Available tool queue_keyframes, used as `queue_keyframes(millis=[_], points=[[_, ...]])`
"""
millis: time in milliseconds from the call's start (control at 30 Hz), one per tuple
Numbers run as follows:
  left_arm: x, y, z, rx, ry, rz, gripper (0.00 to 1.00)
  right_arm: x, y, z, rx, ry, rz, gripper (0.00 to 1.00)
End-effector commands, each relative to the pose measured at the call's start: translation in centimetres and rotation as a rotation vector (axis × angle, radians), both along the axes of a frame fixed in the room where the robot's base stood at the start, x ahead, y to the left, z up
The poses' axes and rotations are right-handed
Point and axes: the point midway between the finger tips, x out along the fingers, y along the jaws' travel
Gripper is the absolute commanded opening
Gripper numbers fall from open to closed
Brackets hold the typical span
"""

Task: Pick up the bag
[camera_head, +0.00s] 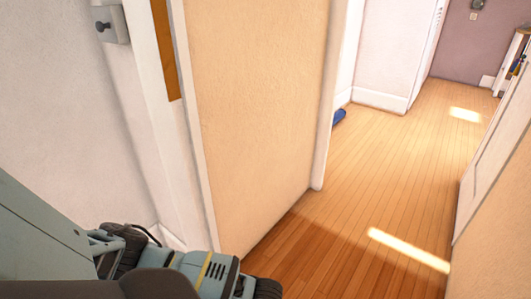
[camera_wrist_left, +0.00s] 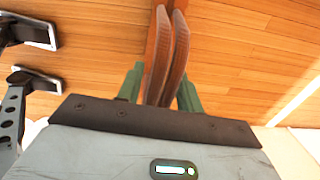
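No bag can be clearly made out in either view. A small blue object (camera_head: 339,117) lies on the floor by the far door edge in the head view, mostly hidden by the wall; I cannot tell what it is. My left gripper (camera_wrist_left: 170,14) shows in the left wrist view, pointing at the wooden floor. Its two brown fingers are close together with nothing seen between them. My right gripper is in neither view.
A tan wall or door panel (camera_head: 258,100) stands close in front. To its right, the wooden floor (camera_head: 385,160) runs clear down a hallway. A white door (camera_head: 490,165) bounds the right side. A shelf (camera_head: 514,62) stands at the far right.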

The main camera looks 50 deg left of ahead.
Motion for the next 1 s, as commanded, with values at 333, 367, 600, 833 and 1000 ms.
queue_keyframes(millis=[333, 367, 600, 833, 1000], points=[[-0.01, -0.01, 0.0, 0.0, 0.0, 0.0, 0.0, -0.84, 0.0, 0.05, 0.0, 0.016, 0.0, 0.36], [-0.01, -0.01, 0.01, 0.0, 0.0, 0.0, 0.0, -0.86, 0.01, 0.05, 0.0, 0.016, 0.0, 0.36], [-0.01, -0.01, 0.0, 0.0, 0.001, 0.0, 0.0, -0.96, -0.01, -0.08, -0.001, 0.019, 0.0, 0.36], [-0.02, -0.01, 0.0, 0.0, 0.001, 0.0, 0.0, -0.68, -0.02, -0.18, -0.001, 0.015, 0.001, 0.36], [-0.02, -0.01, 0.0, 0.0, 0.001, 0.0, 0.0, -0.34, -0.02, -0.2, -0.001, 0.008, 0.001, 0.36]])
